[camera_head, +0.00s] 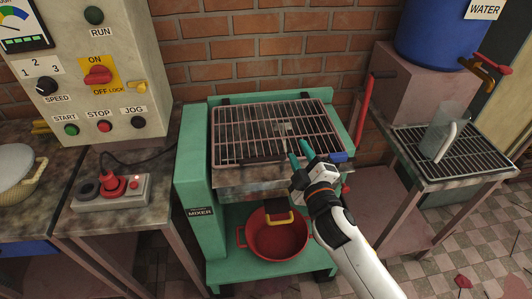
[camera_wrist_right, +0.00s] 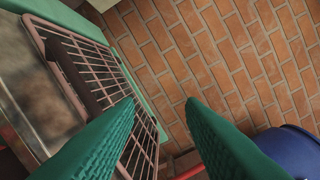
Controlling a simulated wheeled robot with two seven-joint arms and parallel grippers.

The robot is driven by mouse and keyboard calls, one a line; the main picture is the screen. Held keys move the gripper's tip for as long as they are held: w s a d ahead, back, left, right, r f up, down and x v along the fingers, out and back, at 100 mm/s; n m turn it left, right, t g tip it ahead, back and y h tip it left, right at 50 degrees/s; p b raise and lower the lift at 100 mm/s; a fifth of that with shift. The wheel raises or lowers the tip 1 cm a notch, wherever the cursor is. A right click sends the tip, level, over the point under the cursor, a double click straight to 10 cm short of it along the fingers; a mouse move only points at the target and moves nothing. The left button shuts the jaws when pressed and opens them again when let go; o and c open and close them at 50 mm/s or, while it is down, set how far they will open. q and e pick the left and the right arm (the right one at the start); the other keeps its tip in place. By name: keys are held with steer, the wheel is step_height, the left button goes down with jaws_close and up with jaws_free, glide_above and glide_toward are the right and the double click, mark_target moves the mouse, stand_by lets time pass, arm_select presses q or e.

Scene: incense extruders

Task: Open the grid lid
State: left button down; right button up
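The grid lid (camera_head: 232,140) is a pinkish metal frame with thin bars, lying over the top opening of the green mixer (camera_head: 193,190). A dark bar (camera_head: 262,159) runs along its front edge. My right gripper (camera_head: 299,150) is over the lid's front right part, its two green fingers apart with nothing seen between them. In the right wrist view the lid (camera_wrist_right: 110,85) is at the left, partly behind one finger, and the dark bar (camera_wrist_right: 75,75) shows on it. Whether a finger touches the lid I cannot tell. My left gripper is not in view.
A blue water barrel (camera_head: 435,40) and a rack with a clear jug (camera_head: 440,130) are at the right. A brick wall is behind.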

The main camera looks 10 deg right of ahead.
steer(key=w+a+r+n+t+y, duration=0.2)
steer(key=a+r+n+y, duration=0.3)
steer(key=r+n, duration=0.2)
steer(key=a+r+n+g+y, duration=0.65)
steer(key=a+n+y, duration=0.35)
steer(key=n, duration=0.6)
steer(key=n+g+h, duration=1.2)
steer(key=n, duration=0.6)
glide_toward(263, 158)
steer(key=shift+t, duration=0.25)
steer(key=p+x, duration=0.2)
steer(key=x, duration=0.6)
steer(key=shift+s+a, duration=0.1)
steer(key=shift+s, duration=0.05)
jaws_close()
